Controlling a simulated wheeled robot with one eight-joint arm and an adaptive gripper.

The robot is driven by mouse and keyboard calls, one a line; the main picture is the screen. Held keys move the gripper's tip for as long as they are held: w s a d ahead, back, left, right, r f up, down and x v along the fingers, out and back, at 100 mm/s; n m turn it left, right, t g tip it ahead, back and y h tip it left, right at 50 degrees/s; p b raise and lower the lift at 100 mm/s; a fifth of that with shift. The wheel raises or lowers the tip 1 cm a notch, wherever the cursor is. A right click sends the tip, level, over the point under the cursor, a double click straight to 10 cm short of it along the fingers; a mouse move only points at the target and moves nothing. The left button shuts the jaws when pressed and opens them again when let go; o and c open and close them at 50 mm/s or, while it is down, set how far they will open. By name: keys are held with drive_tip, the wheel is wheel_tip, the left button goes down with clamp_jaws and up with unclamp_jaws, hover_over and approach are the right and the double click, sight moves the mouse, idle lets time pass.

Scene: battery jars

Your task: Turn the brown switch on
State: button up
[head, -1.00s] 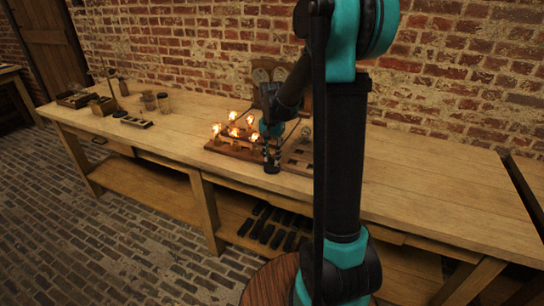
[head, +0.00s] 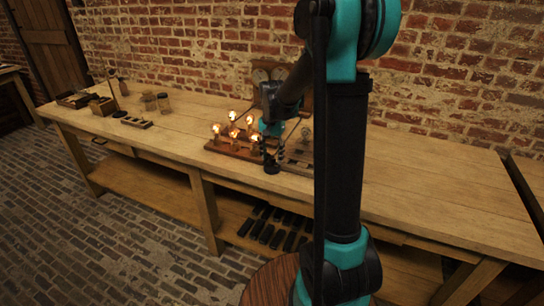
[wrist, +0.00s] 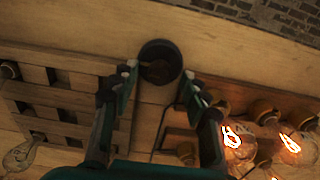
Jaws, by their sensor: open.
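A round dark switch with a brownish centre (wrist: 160,62) sits near the bench's front edge, at the top middle of the wrist view. It also shows as a small dark disc in the head view (head: 271,168). I cannot tell its setting. My gripper (wrist: 160,82) is open and empty, its two fingers spread on either side of the line to the switch. In the head view my gripper (head: 271,153) points down just above the switch. Whether the fingertips touch it cannot be told.
Several lit bulbs on a wooden board (head: 222,149) stand close left of my gripper in the head view. A slotted wooden board (wrist: 62,92) and an unlit bulb (wrist: 20,155) lie on the other side. Jars (head: 163,102) stand farther left. The bench's right part is clear.

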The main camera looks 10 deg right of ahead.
sight(272, 158)
wheel_tip(272, 158, up, 12)
drive_tip(key=shift+f, duration=0.15)
drive_tip(key=shift+s+f, duration=0.1)
idle(0.4)
drive_tip(key=s+d+f+n+t, duration=0.2)
drive_tip(key=s+f+n, duration=0.1)
drive_tip(key=s+f, duration=0.5)
drive_tip(key=s+d+f+n+t, duration=0.2)
drive_tip(key=s+f, duration=0.5)
drive_tip(key=s, duration=0.8)
drive_tip(key=shift+d+f+n, duration=0.35)
drive_tip(key=shift+d+n, duration=0.25)
drive_tip(key=shift+n, duration=0.3)
